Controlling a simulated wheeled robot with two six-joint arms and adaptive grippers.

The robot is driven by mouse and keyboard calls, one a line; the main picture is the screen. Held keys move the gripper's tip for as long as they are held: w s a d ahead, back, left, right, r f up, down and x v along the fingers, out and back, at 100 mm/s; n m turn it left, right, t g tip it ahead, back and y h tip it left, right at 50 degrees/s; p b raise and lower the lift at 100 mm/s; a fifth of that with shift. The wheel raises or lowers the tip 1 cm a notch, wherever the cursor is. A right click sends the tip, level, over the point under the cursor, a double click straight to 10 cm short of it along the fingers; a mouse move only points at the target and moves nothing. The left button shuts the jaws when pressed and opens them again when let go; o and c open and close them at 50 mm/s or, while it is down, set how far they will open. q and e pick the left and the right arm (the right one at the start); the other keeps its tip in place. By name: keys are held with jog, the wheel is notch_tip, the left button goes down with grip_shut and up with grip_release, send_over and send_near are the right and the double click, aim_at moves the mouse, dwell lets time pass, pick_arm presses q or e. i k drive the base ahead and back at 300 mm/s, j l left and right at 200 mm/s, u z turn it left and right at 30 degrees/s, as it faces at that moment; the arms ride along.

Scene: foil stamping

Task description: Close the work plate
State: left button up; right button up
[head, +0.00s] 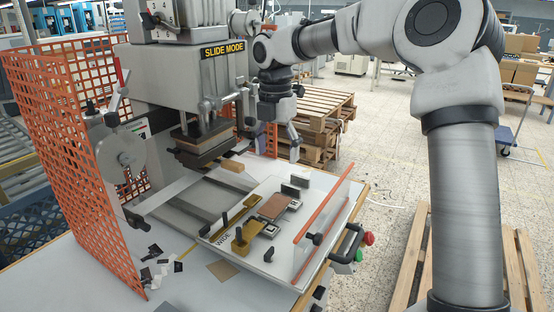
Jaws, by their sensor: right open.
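The work plate (262,262) is a pale flat plate slid out on rails to the front right of the stamping press (160,80). It carries a brown piece (275,206), brass-coloured bars (236,240) and small black clamps. A clear guard with orange edges (322,215) stands along its right side. A black handle (348,243) sits at its right front edge. My right gripper (281,146) is open and empty, pointing down behind the plate, beside the press head and apart from the handle. My left gripper is out of view.
An orange mesh guard (72,130) stands left of the press. Green and red buttons (365,240) sit by the handle at the table's right edge. Black and white scraps (155,265) lie at the table's left front. Wooden pallets (325,118) are stacked behind.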

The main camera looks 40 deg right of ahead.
aim_at(289, 257)
jog(key=k, duration=1)
